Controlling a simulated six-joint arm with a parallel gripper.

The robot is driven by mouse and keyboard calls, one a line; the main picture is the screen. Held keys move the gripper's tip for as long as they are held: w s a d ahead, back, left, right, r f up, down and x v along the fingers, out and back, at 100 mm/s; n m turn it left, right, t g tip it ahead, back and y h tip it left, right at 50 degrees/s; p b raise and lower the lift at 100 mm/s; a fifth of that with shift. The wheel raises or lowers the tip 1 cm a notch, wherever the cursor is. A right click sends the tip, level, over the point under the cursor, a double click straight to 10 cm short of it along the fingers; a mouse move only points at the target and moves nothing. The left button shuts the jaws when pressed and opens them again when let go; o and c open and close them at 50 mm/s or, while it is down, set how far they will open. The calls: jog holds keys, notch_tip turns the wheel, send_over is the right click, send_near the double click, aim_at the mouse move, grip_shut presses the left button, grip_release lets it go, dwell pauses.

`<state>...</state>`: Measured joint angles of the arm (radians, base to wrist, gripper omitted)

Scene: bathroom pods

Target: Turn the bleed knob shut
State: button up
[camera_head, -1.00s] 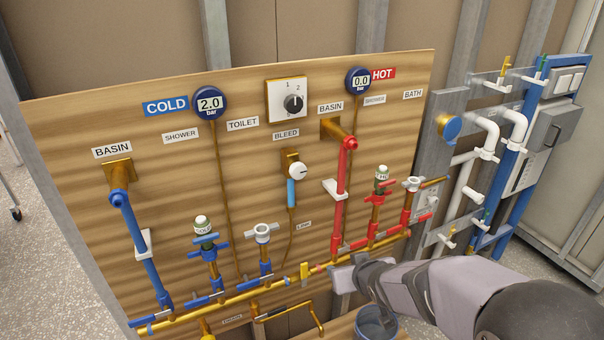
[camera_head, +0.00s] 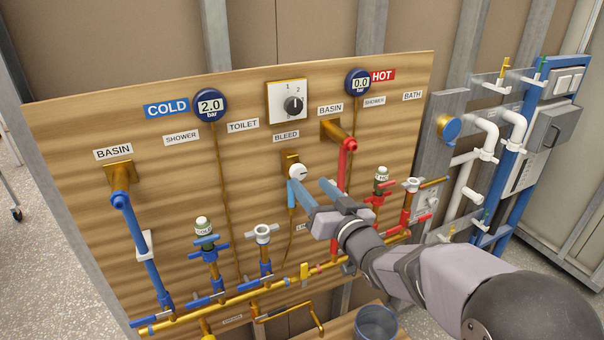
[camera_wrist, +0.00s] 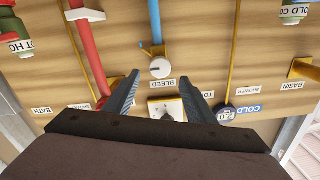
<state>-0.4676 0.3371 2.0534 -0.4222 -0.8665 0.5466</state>
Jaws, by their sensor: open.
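The bleed knob (camera_head: 298,171) is a round white knob on a brass fitting, below the BLEED label (camera_head: 286,135) on the wooden board. It also shows in the wrist view (camera_wrist: 160,68). My gripper (camera_head: 309,184) is open and empty in front of the board. In the head view its left fingertip lies just below the knob and its right fingertip is to the right of it. In the wrist view my gripper (camera_wrist: 158,77) has its fingertips on either side of the knob's line, with the knob a little beyond them. The remaining distance to the board is hard to tell.
The red hot pipe (camera_head: 342,190) stands close to the right of my gripper. A dial switch (camera_head: 293,104) is above the knob. Blue cold pipes and valves (camera_head: 265,236) are at the left and below. A bucket (camera_head: 376,324) stands under the board.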

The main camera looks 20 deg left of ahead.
aim_at(300, 173)
jog(key=shift+p+x, duration=1.25)
jog(key=shift+x, duration=1.7)
jog(key=shift+f, duration=0.1)
jog(key=c, duration=1)
